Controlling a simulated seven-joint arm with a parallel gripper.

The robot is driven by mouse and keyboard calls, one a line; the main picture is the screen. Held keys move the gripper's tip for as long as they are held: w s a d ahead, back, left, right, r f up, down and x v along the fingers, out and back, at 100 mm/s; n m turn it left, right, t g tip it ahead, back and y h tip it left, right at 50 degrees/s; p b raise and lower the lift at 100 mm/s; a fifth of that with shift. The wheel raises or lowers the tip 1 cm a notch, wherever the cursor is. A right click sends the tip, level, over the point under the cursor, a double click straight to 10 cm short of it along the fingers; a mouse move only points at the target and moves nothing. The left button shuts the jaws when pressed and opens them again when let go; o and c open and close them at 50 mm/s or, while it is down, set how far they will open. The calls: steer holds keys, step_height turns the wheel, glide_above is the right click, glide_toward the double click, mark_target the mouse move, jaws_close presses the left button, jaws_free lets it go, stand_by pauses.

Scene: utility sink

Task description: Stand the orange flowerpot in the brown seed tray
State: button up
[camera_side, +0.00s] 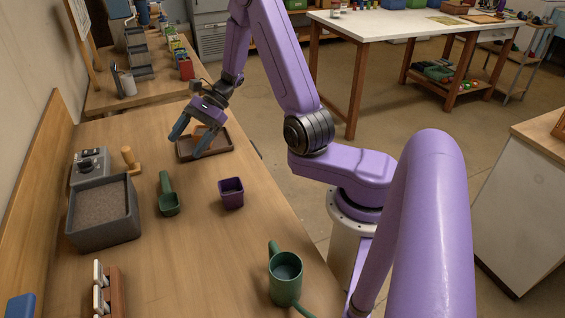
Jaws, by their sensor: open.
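The brown seed tray (221,147) lies on the wooden bench towards its far end, near the right edge. The orange flowerpot (201,129) shows in small part at the tray, behind and between my gripper's fingers. Most of it is hidden, so I cannot tell whether it stands upright or rests fully on the tray floor. My gripper (188,147) points down over the tray's left side, with its two blue-grey fingers spread apart around or in front of the pot. I cannot tell whether a finger touches it.
A purple square pot (231,193), a green scoop (168,196) and a wooden peg-like tool (130,160) stand nearer. A grey soil-filled bin (104,213) is at left. A green watering can (285,276) is at the front right. Bare bench lies between them.

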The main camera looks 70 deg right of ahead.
steer(key=s+a+r+n+g+h, duration=0.2)
steer(key=s+a+n+g, duration=0.25)
steer(key=s+n, duration=0.2)
steer(key=s+a+r+n+g+h, duration=0.2)
steer(key=s+a+n+g+h, duration=0.1)
steer(key=s+a+n, duration=0.4)
steer(key=s+d+r+n+t+h, duration=0.1)
steer(key=s+n+t+h, duration=0.1)
steer(key=s+n, duration=0.5)
steer(key=s+d+r+n+t+h, duration=0.2)
steer(key=s+n+h, duration=0.1)
steer(key=s+n, duration=0.5)
steer(key=shift+s+n, duration=0.15)
steer(key=shift+n, duration=1.4)
